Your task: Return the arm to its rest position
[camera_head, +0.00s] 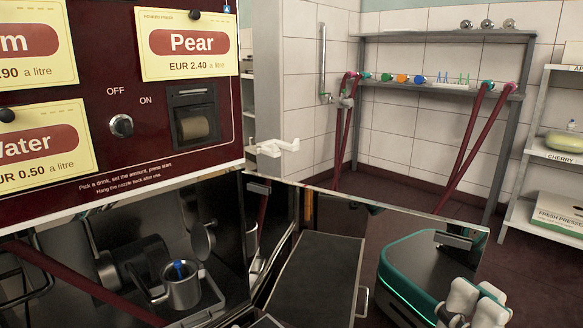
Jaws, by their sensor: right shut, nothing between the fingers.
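My right gripper (473,303) is at the bottom right of the head view. Its pale, rounded fingers are together with nothing between them. It is clear of the drink machine (120,85) and touches nothing that I can make out. The lower part of the gripper is cut off by the frame edge. My left gripper is not in view.
The dark red drink machine, with price cards, knob (121,126) and white bracket (277,147), fills the left. Below it, a metal cup (182,291) stands in a dark bay. Dark red hoses (462,150) hang from the back shelf (445,37). A white rack (536,150) stands right.

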